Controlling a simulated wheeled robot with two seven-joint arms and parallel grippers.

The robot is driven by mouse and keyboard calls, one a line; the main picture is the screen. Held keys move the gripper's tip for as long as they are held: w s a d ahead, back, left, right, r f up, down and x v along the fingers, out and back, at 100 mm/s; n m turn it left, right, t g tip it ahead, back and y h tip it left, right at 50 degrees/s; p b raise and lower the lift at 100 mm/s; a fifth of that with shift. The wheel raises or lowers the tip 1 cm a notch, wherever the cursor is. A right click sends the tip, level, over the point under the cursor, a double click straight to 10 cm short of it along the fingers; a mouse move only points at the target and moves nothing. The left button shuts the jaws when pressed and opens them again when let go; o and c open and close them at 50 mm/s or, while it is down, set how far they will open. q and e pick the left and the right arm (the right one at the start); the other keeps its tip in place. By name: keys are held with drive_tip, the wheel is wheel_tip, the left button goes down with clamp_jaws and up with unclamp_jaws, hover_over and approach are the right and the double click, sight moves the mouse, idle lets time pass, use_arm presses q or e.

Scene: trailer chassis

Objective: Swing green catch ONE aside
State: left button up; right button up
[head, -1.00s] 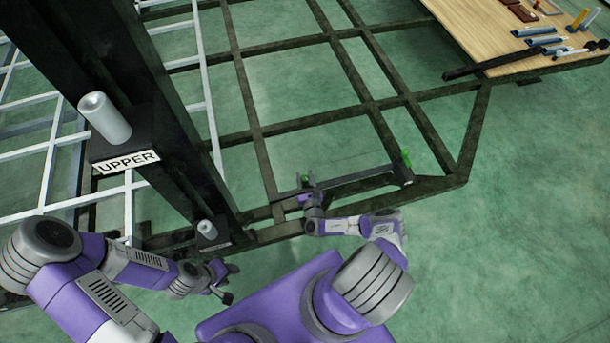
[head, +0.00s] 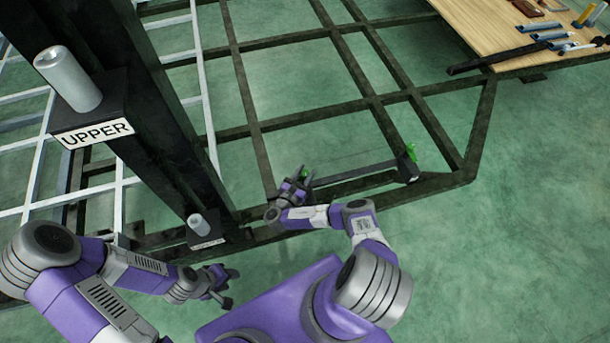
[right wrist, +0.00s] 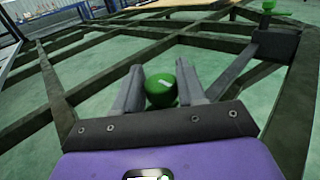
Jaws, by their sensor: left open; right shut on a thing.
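A green catch with a rounded knob (right wrist: 161,88) sits between the two fingers of my right gripper (right wrist: 160,85) in the right wrist view. A small pale mark shows on the knob, too small to read. In the head view my right gripper (head: 303,181) is shut on this catch at the left end of a dark bar, where only a bit of green (head: 304,172) shows. A second green catch (head: 412,150) stands at the bar's right end; it also shows in the right wrist view (right wrist: 268,6). My left gripper (head: 222,288) is open and empty, low at the left.
A dark post with an "UPPER" label (head: 95,133) and a grey cylinder (head: 67,79) stands left. A smaller grey cylinder (head: 197,225) is lower on it. Dark chassis beams (head: 330,113) spread ahead. A wooden table (head: 480,30) with tools is at the back right.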

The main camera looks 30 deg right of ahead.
sight(305, 173)
drive_tip(key=shift+g, duration=0.3)
drive_tip(key=o, duration=0.9)
wheel_tip(305, 173, up, 10)
drive_tip(key=p, duration=0.5)
